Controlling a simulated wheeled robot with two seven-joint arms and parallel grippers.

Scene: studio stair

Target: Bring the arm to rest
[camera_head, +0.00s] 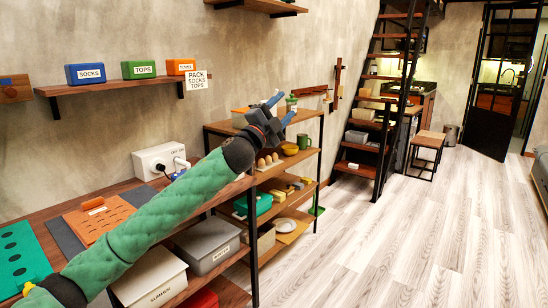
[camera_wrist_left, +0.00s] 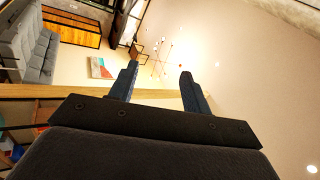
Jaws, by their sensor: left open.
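My left arm, in a green padded sleeve, reaches in from the lower left of the head view. Its left gripper (camera_head: 281,104) is up in front of the shelf rack, near the rack's top board. The two blue fingers stand apart with nothing between them. In the left wrist view the same fingers (camera_wrist_left: 158,80) are spread, with the ceiling and a far wall behind them. My right gripper is in neither view.
A wooden shelf rack (camera_head: 313,115) holds eggs, a green mug (camera_head: 304,141) and boxes. A wall shelf (camera_head: 115,84) carries blue, green and orange boxes. A white socket box (camera_head: 158,158) stands behind my arm. Open floor (camera_head: 400,230) lies to the right.

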